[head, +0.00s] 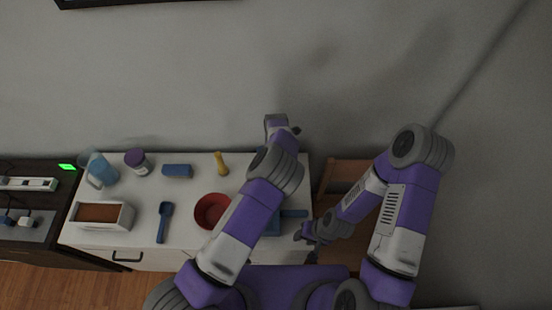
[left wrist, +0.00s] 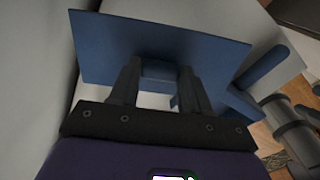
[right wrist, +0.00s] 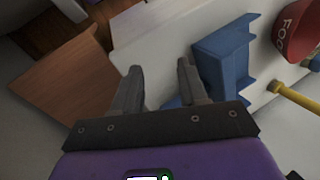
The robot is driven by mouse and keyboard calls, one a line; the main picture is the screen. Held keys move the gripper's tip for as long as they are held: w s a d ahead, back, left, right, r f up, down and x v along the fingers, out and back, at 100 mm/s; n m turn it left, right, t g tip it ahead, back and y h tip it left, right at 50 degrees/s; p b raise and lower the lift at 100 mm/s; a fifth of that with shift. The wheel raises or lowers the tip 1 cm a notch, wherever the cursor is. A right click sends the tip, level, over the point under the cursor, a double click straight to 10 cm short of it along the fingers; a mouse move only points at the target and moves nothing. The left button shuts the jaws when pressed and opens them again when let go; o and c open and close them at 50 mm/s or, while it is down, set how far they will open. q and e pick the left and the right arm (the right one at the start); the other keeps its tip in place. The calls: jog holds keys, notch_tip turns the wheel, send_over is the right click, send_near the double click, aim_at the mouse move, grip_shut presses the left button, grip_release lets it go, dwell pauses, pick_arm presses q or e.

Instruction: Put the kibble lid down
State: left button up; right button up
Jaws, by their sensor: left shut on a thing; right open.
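The kibble lid (left wrist: 110,50) is a flat blue panel in the left wrist view. My left gripper (left wrist: 158,80) is shut on its raised blue grip.
On the white cabinet top (head: 188,232) are a blue scoop (head: 164,221), a red bowl (head: 212,211), a blue box (head: 177,171), a yellow toy (head: 221,164), a purple-capped jar (head: 137,161) and a blue pitcher (head: 101,171). A wooden chair (head: 345,172) stands at right.

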pick_arm(q)
jog(key=shift+f, duration=0.2)
pick_arm(e)
jog(key=shift+f, duration=0.2)
pick_arm(q)
jog(key=o, duration=1)
jog(key=shift+o, duration=0.2)
jog(key=shift+r, duration=0.1)
jog(key=shift+r+p, duration=0.5)
pick_arm(e)
jog(key=shift+r, duration=0.6)
pick_arm(q)
notch_tip(320, 180, up, 12)
jog(key=shift+b, duration=0.35)
pick_arm(e)
jog(key=shift+f, duration=0.3)
pick_arm(q)
jog(key=shift+s, duration=0.1)
pick_arm(e)
jog(key=shift+s, duration=0.1)
